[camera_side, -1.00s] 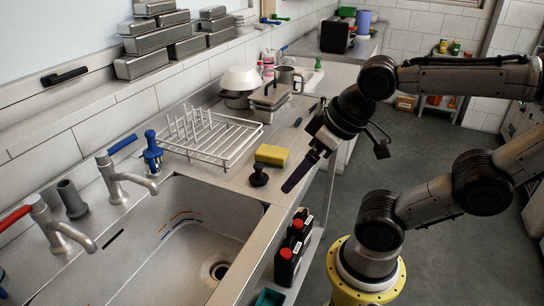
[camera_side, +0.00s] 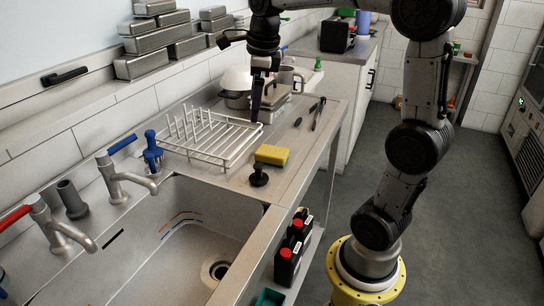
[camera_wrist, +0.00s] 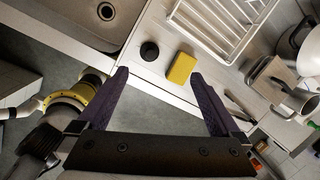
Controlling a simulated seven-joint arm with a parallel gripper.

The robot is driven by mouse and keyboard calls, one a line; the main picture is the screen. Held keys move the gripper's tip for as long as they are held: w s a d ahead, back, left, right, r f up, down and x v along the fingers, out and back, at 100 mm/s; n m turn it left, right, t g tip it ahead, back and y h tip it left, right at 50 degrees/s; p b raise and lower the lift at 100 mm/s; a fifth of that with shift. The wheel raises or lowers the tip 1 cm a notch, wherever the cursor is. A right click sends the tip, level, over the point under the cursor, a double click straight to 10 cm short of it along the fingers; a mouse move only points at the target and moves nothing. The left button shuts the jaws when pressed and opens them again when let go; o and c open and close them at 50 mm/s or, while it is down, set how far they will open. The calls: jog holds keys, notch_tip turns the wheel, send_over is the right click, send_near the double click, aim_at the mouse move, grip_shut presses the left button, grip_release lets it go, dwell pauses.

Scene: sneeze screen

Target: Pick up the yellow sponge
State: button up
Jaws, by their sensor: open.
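The yellow sponge (camera_side: 272,155) lies flat on the steel counter, in front of the wire rack and behind a small black knob-like object. It also shows in the wrist view (camera_wrist: 181,68), beyond the fingertips and between their directions. My gripper (camera_side: 257,115) points down and hangs above the counter near the rack's right end, apart from the sponge. In the wrist view my gripper (camera_wrist: 158,74) has its two dark purple fingers spread wide with nothing between them. In the side view the fingers overlap, so their gap is hidden.
The black knob-like object (camera_side: 259,177) stands close to the sponge. The white wire rack (camera_side: 208,136) is left of it, with pots (camera_side: 236,84) behind. Dark utensils (camera_side: 318,113) lie to the right. The sink (camera_side: 190,225) opens in front. Bare counter lies right of the sponge.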

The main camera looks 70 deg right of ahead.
jog(key=w+d+f+m+g, duration=0.1)
jog(key=w+d+f+m, duration=0.2)
jog(key=d, duration=0.4)
jog(key=m+g, duration=0.1)
jog(key=m, duration=0.1)
send_over(272, 151)
notch_tip(272, 151, down, 6)
jog(key=shift+y, duration=0.4)
jog(key=f, duration=0.8)
jog(key=shift+w+d+f, duration=0.1)
jog(key=shift+w+d, duration=0.05)
jog(key=shift+d, duration=0.2)
jog(key=shift+a+f, duration=0.15)
jog(key=shift+f, duration=1.15)
jog(key=shift+a+f, duration=0.1)
jog(key=shift+f, duration=1.15)
jog(key=c, duration=1.2)
jog(key=shift+r, duration=0.15)
